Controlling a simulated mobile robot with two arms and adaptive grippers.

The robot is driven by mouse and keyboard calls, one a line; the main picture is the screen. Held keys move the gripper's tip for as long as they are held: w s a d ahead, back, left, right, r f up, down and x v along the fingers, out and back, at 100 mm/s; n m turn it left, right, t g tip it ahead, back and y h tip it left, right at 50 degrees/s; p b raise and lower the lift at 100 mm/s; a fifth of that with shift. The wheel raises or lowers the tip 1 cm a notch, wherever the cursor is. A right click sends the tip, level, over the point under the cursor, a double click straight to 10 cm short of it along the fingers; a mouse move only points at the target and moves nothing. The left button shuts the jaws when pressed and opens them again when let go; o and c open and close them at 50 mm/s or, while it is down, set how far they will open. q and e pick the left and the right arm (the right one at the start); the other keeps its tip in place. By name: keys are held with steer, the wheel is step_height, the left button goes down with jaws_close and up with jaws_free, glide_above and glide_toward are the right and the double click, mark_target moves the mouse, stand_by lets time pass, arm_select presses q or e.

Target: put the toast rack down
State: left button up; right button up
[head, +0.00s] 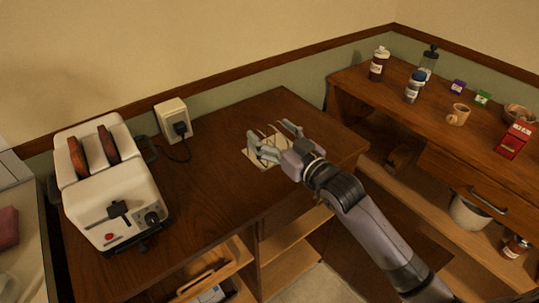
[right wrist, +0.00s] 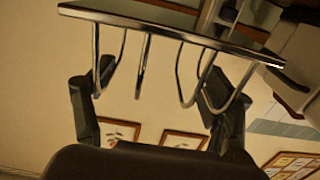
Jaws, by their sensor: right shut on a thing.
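The toast rack (head: 254,153) has a pale base and thin wire loops. It is at the right part of the brown counter, partly hidden behind my right gripper (head: 273,143). I cannot tell if its base touches the counter. In the right wrist view the rack (right wrist: 180,28) shows as a flat plate with shiny wire loops, across the top. The fingers of my right gripper (right wrist: 155,95) stand on either side of the loops, shut on the rack. My left gripper is not in view.
A white toaster (head: 108,195) with two brown slices stands at the left of the counter (head: 215,190). A wall socket (head: 172,118) with a plug is behind. The counter's middle is clear.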

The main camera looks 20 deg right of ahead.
steer(key=shift+f, duration=3.5)
steer(key=shift+f, duration=0.1)
steer(key=o, duration=1.4)
steer(key=shift+f, duration=0.1)
steer(key=shift+o, duration=0.2)
